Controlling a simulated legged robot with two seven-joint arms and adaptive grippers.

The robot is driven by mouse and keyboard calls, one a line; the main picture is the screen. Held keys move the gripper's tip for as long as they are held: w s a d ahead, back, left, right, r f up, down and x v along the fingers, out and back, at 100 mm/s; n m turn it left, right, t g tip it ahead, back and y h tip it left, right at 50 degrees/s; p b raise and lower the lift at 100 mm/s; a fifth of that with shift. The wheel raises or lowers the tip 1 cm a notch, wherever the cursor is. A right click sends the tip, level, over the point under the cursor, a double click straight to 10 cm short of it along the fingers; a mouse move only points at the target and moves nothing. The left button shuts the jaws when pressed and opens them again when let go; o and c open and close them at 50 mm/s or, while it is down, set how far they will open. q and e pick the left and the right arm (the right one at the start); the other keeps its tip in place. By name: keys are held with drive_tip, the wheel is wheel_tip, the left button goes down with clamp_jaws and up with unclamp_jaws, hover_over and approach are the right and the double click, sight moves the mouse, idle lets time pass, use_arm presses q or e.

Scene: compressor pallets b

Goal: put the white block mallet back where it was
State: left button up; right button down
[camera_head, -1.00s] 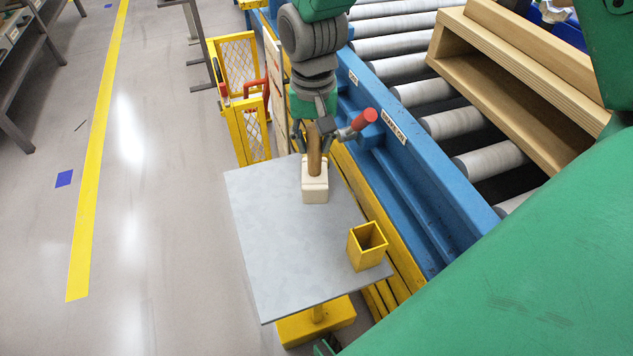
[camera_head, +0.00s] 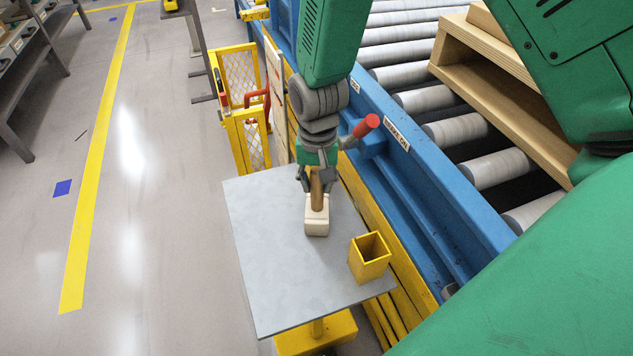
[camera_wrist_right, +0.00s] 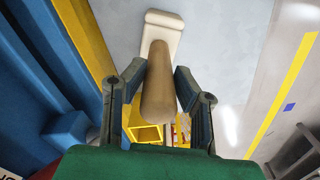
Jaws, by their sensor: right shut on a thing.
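The white block mallet has a pale block head (camera_head: 317,228) and a brown wooden handle (camera_head: 317,190). My right gripper (camera_head: 317,182) is shut on the handle, with the head hanging below it over the grey tabletop (camera_head: 270,270). I cannot tell whether the head touches the tabletop. In the right wrist view, the gripper's fingers (camera_wrist_right: 158,92) stand on both sides of the handle (camera_wrist_right: 158,75), and the white head (camera_wrist_right: 160,32) lies beyond them. My left gripper is not in view.
An open yellow square holder (camera_head: 369,259) stands empty on the tabletop, near right of the mallet. A blue conveyor frame (camera_head: 410,180) with a red-knobbed lever (camera_head: 367,125) runs along the right. A yellow mesh guard (camera_head: 245,110) stands behind. The tabletop's left side is clear.

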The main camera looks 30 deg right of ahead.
drive_tip(key=shift+d, duration=0.15)
drive_tip(key=c, duration=1.3)
unclamp_jaws()
drive_tip(key=shift+d+f, duration=0.1)
drive_tip(key=shift+d, duration=0.05)
drive_tip(key=shift+o, duration=0.2)
drive_tip(key=shift+a+r, duration=0.2)
drive_tip(key=shift+r, duration=0.05)
wheel_tip(320, 180, up, 10)
drive_tip(key=p, duration=0.2)
drive_tip(key=shift+d+r+p, duration=0.1)
drive_tip(key=shift+r+p, duration=0.15)
drive_tip(key=shift+p, duration=0.1)
drive_tip(key=shift+r, duration=0.65)
